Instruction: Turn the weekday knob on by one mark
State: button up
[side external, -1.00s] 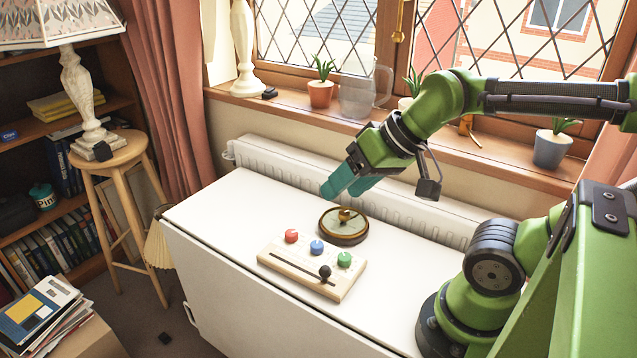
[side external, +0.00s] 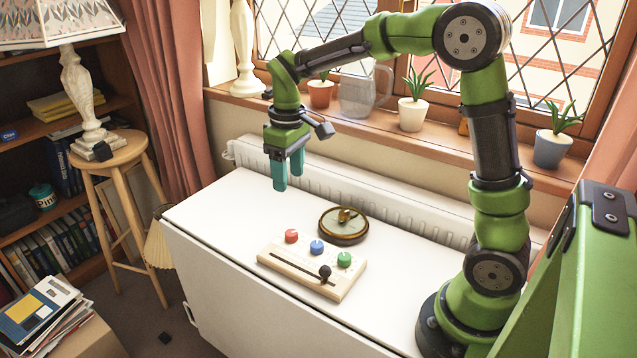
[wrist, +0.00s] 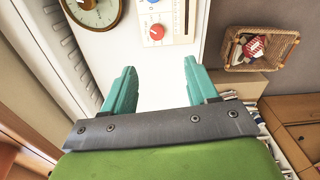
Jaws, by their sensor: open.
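The weekday knob is a round dark-rimmed dial (side external: 343,226) with a pale face and a brass-coloured handle (side external: 346,215) at its middle. It lies on the white table top behind the button board. Part of the dial (wrist: 93,12) shows at the top left of the wrist view, cut off by the edge. Its marks are too small to read. My gripper (side external: 288,181) is above the table, left of the dial and apart from it, with its teal fingers pointing down. In the wrist view the fingers (wrist: 160,72) are spread, with nothing between them.
A white radiator (side external: 265,160) and potted plants on the sill (side external: 390,128) stand behind. The table's left end (side external: 215,215) is clear.

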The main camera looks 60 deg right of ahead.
aim_at(292, 232)
jog(key=shift+n, duration=0.8)
jog(key=f, duration=1.5)
jog(key=shift+w+d+f, duration=0.2)
jog(key=shift+w+f, duration=0.05)
jog(key=shift+f, duration=0.1)
jog(key=c, duration=1.1)
